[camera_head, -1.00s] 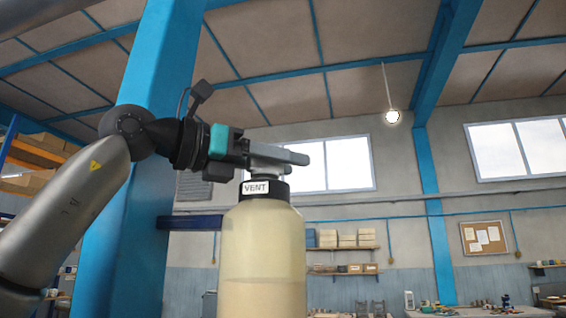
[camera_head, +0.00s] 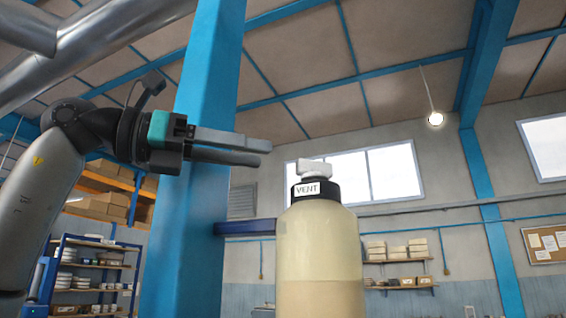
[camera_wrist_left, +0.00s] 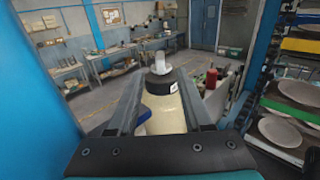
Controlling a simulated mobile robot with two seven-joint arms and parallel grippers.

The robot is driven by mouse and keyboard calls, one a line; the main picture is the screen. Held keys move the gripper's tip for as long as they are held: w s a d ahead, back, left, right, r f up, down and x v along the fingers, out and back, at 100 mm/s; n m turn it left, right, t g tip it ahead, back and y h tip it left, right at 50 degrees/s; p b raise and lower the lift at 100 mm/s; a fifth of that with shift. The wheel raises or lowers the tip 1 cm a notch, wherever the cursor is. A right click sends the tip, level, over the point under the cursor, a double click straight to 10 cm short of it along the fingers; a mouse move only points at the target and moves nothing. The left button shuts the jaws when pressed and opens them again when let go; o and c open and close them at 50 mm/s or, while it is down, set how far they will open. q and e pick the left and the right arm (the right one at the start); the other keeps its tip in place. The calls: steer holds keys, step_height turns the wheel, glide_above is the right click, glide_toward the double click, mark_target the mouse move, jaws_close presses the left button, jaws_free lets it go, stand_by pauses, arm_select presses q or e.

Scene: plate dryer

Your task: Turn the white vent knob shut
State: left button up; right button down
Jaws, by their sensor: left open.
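The white vent knob (camera_head: 314,168) is a pale bar-shaped handle on top of a black cap with a VENT label (camera_head: 307,190). The cap closes a cream, translucent bottle (camera_head: 318,240) that stands upright. In the head view the knob's bar lies roughly sideways. My left gripper (camera_head: 266,153) is open and empty, left of the knob and a little higher, apart from it. In the left wrist view the knob (camera_wrist_left: 159,64) shows beyond and between the spread fingers (camera_wrist_left: 160,84). My right gripper is not in view.
A blue column (camera_head: 195,180) rises left of the bottle, with a dark blue bracket (camera_head: 245,228) reaching from it to the bottle. Shelves with stacked plates (camera_head: 95,265) stand at the left. The space above and right of the knob is clear.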

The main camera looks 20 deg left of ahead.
arm_select(q)
steer(key=shift+v, duration=0.9)
steer(key=shift+c, duration=0.3)
